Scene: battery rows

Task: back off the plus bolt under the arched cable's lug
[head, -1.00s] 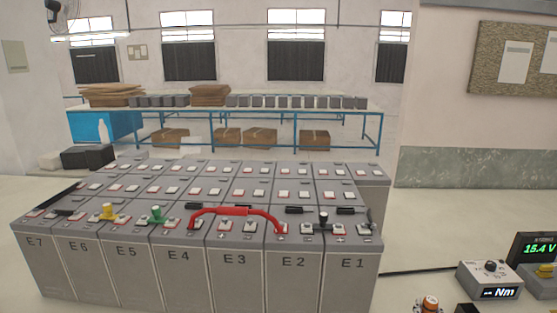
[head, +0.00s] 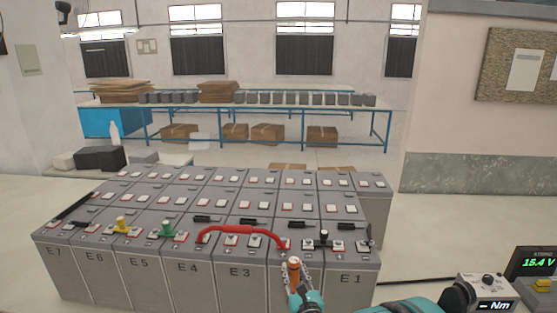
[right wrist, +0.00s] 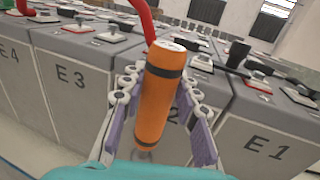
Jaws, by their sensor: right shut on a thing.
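The red arched cable (head: 240,229) spans from a terminal on E4 to one on E2, over E3. Its right end sits on the left terminal of E2 (head: 285,245); the bolt there is too small to make out. My right gripper (head: 296,287) is shut on an orange cylindrical tool (head: 294,270) with dark bands, held roughly upright before the front face of E2. In the right wrist view the tool (right wrist: 160,100) stands between the fingers and hides part of E2 and the cable's end (right wrist: 145,18). My left gripper is out of view.
Yellow (head: 122,224) and green (head: 167,229) caps stand on terminals further left. A black knobbed piece (head: 323,238) stands right of the cable's end. A meter marked Nm (head: 488,292) and a voltage display (head: 536,261) lie at right.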

